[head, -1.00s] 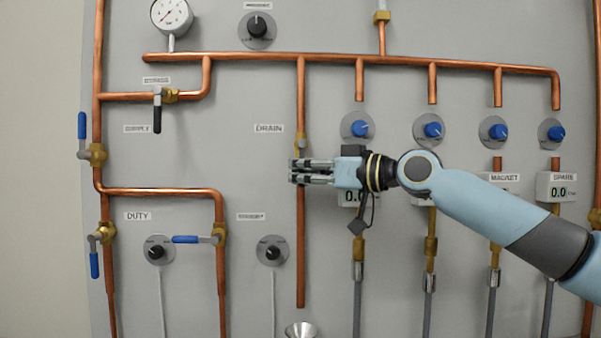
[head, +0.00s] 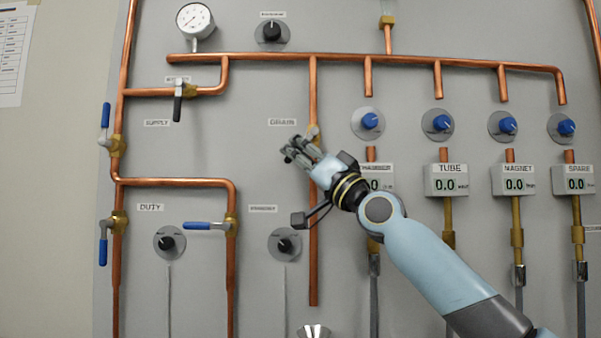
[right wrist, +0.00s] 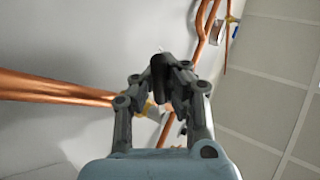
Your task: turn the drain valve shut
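The drain valve's brass body (head: 313,132) shows on the vertical copper pipe under the DRAIN label (head: 282,122) in the head view. My right gripper (head: 297,150) is just below the valve, pointing up and left, and covers part of the pipe. The valve's lever is hidden there. In the right wrist view a dark lever-like piece (right wrist: 160,78) shows between the fingers of my right gripper (right wrist: 162,88), with brass (right wrist: 150,108) behind it. I cannot tell whether the fingers touch or grip it. My left gripper is not in view.
The supply valve's blue lever (head: 105,115) points up and the duty valve's blue lever (head: 103,250) down. Another blue lever (head: 205,226) lies level. A dial (head: 285,245) is below my gripper, and blue knobs (head: 371,121) are to the right. A metal funnel (head: 313,331) sits below the pipe.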

